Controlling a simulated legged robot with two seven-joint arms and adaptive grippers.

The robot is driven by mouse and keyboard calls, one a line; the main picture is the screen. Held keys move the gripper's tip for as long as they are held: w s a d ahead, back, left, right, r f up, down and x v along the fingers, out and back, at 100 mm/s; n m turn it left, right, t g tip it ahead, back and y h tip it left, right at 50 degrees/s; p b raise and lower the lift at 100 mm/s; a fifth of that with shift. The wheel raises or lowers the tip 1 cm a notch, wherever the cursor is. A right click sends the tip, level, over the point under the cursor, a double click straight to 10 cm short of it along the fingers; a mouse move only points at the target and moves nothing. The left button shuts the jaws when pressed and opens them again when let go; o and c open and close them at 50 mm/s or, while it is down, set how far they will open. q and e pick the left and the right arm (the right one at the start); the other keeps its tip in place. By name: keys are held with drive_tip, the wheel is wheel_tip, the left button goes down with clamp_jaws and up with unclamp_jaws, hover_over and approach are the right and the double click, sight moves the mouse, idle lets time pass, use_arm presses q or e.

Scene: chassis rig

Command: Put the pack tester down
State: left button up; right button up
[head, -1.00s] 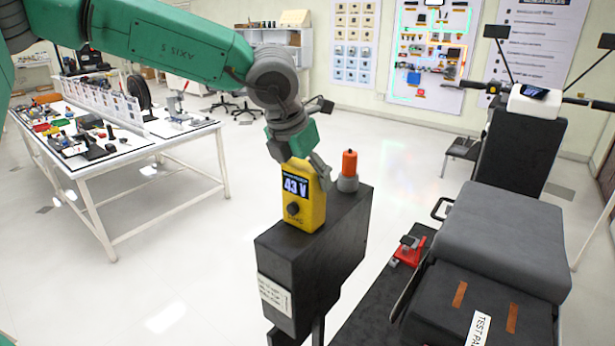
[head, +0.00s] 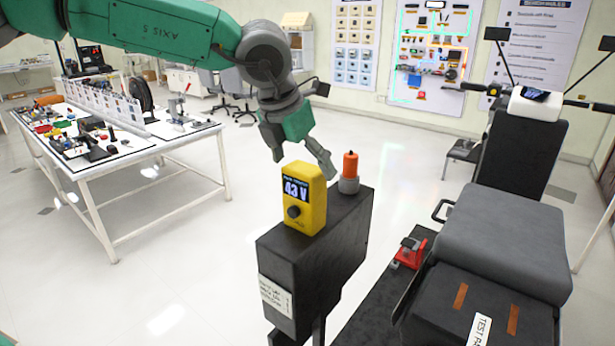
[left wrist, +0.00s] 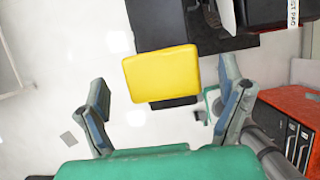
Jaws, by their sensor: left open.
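The yellow pack tester (head: 304,198) stands upright on top of a black box-shaped stand (head: 310,262). Its display reads 43 V, with a dark knob below. My left gripper (head: 303,158) is open and empty, just above the tester and apart from it. In the left wrist view, the tester's yellow top (left wrist: 162,74) shows between the two spread fingers of my left gripper (left wrist: 162,105), beyond their tips. My right gripper is not in view.
An orange-capped cylinder (head: 349,172) stands on the same black stand, close behind the tester. A grey padded seat (head: 490,238) and a red device (head: 409,253) are to the right. A white workbench (head: 150,160) with parts stands left. Open floor lies between.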

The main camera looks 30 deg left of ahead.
use_arm(q)
drive_tip(key=v, duration=0.8)
drive_tip(key=shift+f, duration=0.1)
